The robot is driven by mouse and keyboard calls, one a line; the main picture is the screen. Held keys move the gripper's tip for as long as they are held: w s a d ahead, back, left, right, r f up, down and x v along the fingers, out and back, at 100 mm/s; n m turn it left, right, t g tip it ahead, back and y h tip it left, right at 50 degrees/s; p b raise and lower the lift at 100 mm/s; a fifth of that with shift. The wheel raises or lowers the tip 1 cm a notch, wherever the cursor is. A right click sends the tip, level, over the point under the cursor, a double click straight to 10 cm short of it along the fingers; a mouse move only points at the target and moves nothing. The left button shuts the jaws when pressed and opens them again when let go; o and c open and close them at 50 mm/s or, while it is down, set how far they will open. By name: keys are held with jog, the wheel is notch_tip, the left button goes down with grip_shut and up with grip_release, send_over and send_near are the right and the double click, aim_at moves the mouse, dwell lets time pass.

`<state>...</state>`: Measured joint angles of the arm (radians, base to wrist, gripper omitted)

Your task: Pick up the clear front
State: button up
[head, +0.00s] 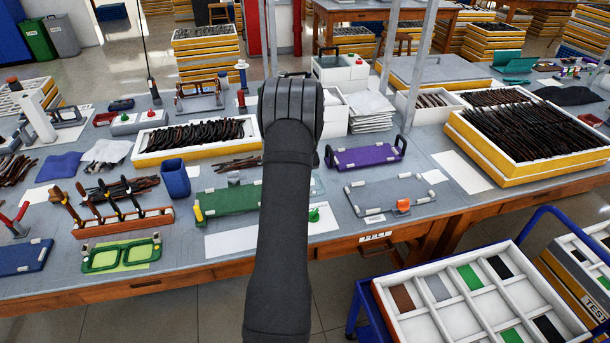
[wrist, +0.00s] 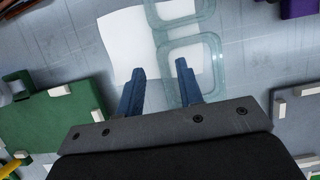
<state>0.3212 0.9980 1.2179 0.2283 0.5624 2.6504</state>
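The clear front (wrist: 217,65) is a pale greenish, see-through eyeglass frame with two rounded rims. It lies in the upper middle of the wrist view, partly over a white sheet, and its far rim is cut by the top edge. My gripper (wrist: 160,66) is open, with two blue fingers and nothing between them that I can see held. The right finger overlaps the nearer rim in the picture; I cannot tell whether they touch. In the head view my dark arm hides the fingers and most of that spot.
A green tray (head: 230,200) lies left of my arm and a purple tray (head: 365,155) right of it. A grey tray (head: 368,198) with white blocks and an orange piece is farther right. A white sheet (wrist: 118,32) lies under the front. Crates of dark frames stand behind.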

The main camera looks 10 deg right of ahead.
jog(key=shift+x, duration=1.35)
jog(key=shift+f, duration=0.15)
grip_shut()
